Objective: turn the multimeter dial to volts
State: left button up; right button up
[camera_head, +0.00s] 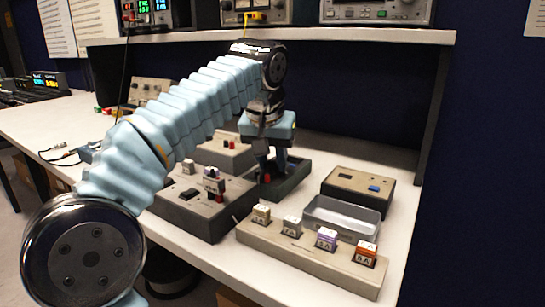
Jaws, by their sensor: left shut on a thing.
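My left gripper (275,166) points down over a dark shallow tray-like unit (294,184) in the middle of the bench. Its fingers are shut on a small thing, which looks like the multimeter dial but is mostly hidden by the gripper. A small red part (267,178) shows low beside the fingers. The multimeter's face and the dial's setting cannot be made out. My left arm comes in from the lower left and covers part of the bench. My right gripper is not in view.
A dark box with switches (208,213) stands left of the gripper. In front right are a beige block (307,258) with several labelled fuse-like pieces, an empty grey tray (343,217) and a black box with a blue button (358,189). A shelf (340,36) with instruments hangs above.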

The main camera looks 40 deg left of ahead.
pick_arm(q)
jog(key=m+h, duration=0.1)
jog(key=m, duration=0.1)
jog(key=m+p, duration=0.1)
jog(key=m, duration=0.1)
jog(key=shift+a+r+m+t+h+p, duration=0.1)
jog(key=shift+m+t+h+p, duration=0.2)
jog(key=shift+m+h, duration=0.1)
jog(key=shift+a+m+h, duration=0.1)
jog(key=shift+m+h, duration=0.5)
jog(key=shift+m, duration=0.8)
jog(key=o, duration=1)
jog(key=shift+o, duration=0.2)
